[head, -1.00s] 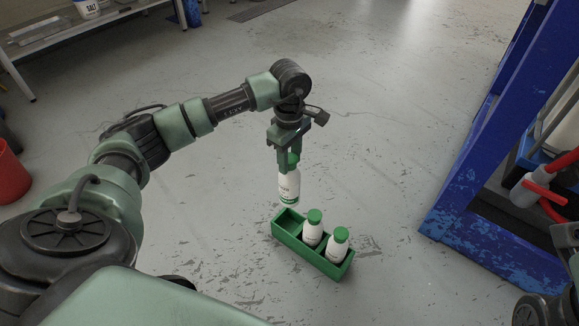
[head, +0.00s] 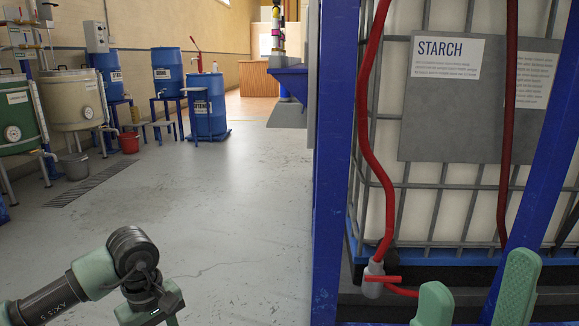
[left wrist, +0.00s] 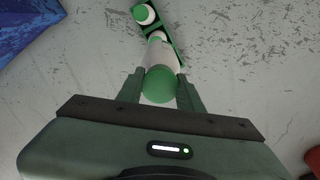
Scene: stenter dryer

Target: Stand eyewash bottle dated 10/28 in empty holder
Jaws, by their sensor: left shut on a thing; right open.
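In the left wrist view my left gripper (left wrist: 160,82) is shut on a white bottle with a green cap (left wrist: 160,88), seen from above. Beyond it is the green holder (left wrist: 172,30) on the floor. No date is readable. In the head view my right gripper (head: 478,278) is open and empty at the lower right; the holder is out of that view.
A blue frame post (head: 333,180) and a caged starch tank (head: 430,200) with red hoses and a valve (head: 374,280) stand close by the right gripper. Blue drums (head: 207,105), vats (head: 75,100) and a red bucket (head: 129,142) stand farther left. The floor between is clear.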

